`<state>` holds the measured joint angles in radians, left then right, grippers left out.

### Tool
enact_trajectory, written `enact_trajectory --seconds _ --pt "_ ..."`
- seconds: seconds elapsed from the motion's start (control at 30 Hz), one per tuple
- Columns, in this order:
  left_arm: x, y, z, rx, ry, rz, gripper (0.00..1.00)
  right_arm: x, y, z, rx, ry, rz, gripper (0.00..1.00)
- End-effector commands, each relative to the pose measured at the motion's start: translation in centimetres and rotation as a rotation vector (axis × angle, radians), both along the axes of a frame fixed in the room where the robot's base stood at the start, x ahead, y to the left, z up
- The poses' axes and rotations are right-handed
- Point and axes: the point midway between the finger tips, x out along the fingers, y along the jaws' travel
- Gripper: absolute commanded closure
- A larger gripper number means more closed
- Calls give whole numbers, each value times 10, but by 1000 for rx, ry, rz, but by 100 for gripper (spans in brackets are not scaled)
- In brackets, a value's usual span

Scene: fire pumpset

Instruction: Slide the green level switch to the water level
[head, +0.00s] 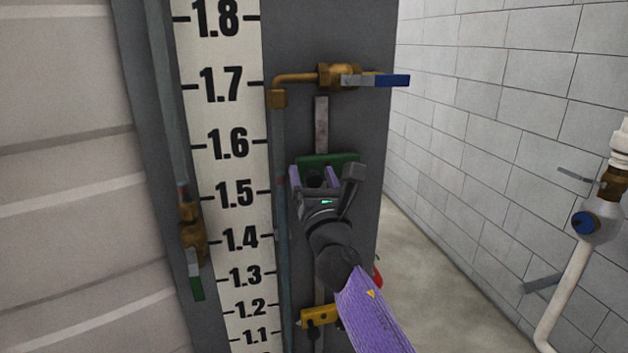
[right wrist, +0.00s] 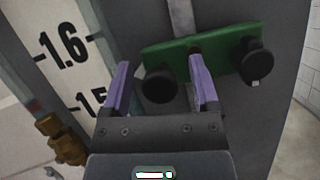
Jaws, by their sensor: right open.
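The green level switch (head: 322,160) sits on a vertical metal rail (head: 321,122) on the dark grey panel, between the 1.5 and 1.6 marks. In the right wrist view the green switch (right wrist: 215,48) is a plate with two black round knobs. My right gripper (head: 316,175) is open in front of it. In the right wrist view, the left black knob (right wrist: 159,86) lies between my two purple fingers (right wrist: 158,85); I cannot tell whether they touch it. The white level scale (head: 220,120) is left of the switch, with a thin clear tube (head: 279,170) beside it. My left gripper is not in view.
A brass valve with a blue handle (head: 390,80) is above the switch. A yellow switch (head: 319,316) is lower on the rail. A brass valve with a green handle (head: 196,287) is at left. A white pipe (head: 565,285) runs along the right wall.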

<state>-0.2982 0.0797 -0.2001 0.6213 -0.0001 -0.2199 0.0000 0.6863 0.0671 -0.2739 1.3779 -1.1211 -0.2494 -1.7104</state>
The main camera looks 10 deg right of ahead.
Motion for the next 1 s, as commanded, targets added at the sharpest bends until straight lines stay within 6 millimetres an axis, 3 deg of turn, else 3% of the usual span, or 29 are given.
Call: enact_trajectory --seconds 0.17,0.5,0.87,0.93,0.97,1.0 --pt "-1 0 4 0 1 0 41 -19 -1 -8 -2 2 0 22" --pt "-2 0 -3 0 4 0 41 -85 -2 -37 -1 1 1 22" --pt "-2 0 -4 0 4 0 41 -91 -2 -39 1 2 1 22" --pt "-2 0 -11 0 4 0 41 -89 -3 -56 29 30 11 22" --pt "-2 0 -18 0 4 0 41 -86 -3 -73 56 59 20 22" --pt "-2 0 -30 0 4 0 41 -83 -5 -103 110 112 34 22"
